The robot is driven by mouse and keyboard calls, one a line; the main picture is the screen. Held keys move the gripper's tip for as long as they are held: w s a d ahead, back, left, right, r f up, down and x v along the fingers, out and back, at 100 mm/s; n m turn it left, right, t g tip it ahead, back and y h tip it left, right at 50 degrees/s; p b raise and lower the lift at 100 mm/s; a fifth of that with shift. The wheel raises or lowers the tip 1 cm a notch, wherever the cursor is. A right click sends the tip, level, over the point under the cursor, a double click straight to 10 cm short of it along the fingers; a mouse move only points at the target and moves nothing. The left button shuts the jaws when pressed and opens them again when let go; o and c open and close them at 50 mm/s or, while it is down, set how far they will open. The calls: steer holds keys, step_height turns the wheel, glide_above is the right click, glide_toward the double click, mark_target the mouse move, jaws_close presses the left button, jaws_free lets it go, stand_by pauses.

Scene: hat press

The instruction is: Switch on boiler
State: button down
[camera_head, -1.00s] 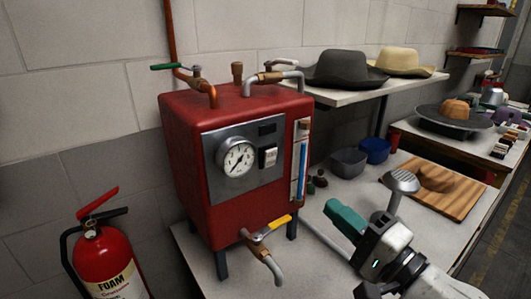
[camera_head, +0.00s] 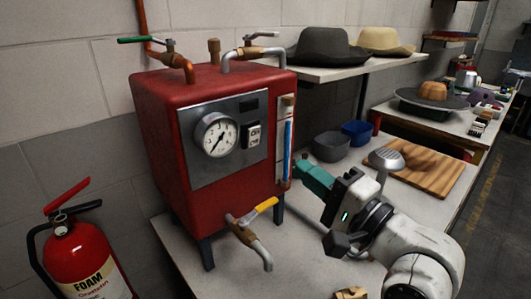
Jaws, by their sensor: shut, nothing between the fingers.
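The red boiler (camera_head: 160,130) stands on legs on a pale worktop. Its grey front panel (camera_head: 197,174) holds a round dial gauge (camera_head: 215,135) and a small black and white switch (camera_head: 254,135) just right of the dial. I cannot tell the switch's position for sure. My gripper (camera_head: 302,168), with teal fingers, is shut and empty. It is to the right of the boiler and lower than the switch in the picture, apart from the switch. The fingers point up and left towards the boiler's right edge, by the blue sight tube (camera_head: 287,150).
A yellow-handled tap (camera_head: 250,235) sticks out low on the boiler's front. A green-handled valve (camera_head: 150,42) and pipes top it. A foam extinguisher (camera_head: 78,255) stands at left. Bowls (camera_head: 331,146), a wooden board (camera_head: 440,180) and a hat shelf (camera_head: 345,70) lie to the right.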

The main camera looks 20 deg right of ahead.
mark_target(255, 133)
steer(key=p+x, duration=0.2)
steer(key=x, duration=0.9)
steer(key=shift+w, duration=0.25)
steer(key=shift+a+r+p, duration=0.1)
steer(key=shift+r+p, duration=0.1)
steer(key=shift+p, duration=0.35)
